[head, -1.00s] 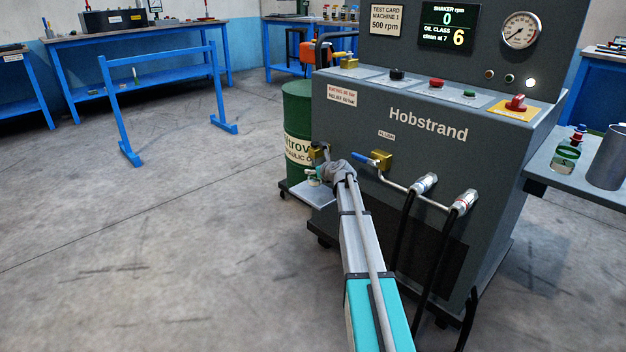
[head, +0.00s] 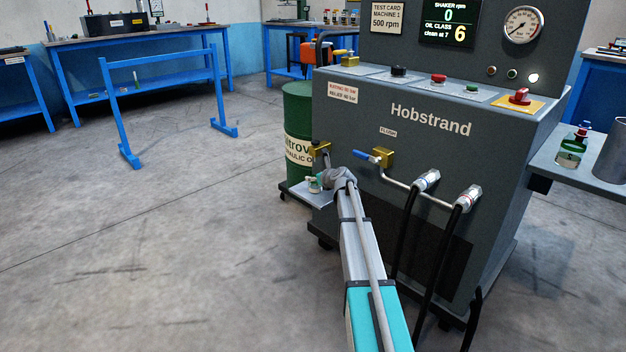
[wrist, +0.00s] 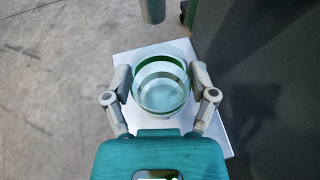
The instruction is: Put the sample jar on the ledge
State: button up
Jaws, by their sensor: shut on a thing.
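The sample jar (wrist: 161,92) is a clear round glass jar with a green band, seen from above in the wrist view. My gripper (wrist: 161,94) is shut on it, one finger on each side. In the head view my gripper (head: 322,182) is at the machine's lower left side, with the jar (head: 312,184) partly hidden. The ledge (wrist: 124,64) is a pale flat plate directly behind the jar in the wrist view; it also shows in the head view (head: 303,197). I cannot tell whether the jar touches it.
A brass tap (head: 319,152) sits above the ledge, and a metal spout (wrist: 152,10) shows at the wrist view's top. The grey machine (head: 360,190) stands close on the right. A green drum (head: 297,110) is behind. Open floor lies left.

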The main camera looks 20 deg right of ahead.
jog(key=shift+f, duration=0.2)
jog(key=o, duration=1)
jog(key=shift+o, duration=0.2)
jog(key=shift+r, duration=0.2)
jog(key=shift+s+r, duration=0.15)
jog(key=shift+s, duration=0.1)
jog(key=p+v, duration=0.4)
jog(key=v, duration=0.7)
jog(key=shift+s+p, duration=0.2)
jog(key=shift+p, duration=0.1)
jog(key=shift+d, duration=0.1)
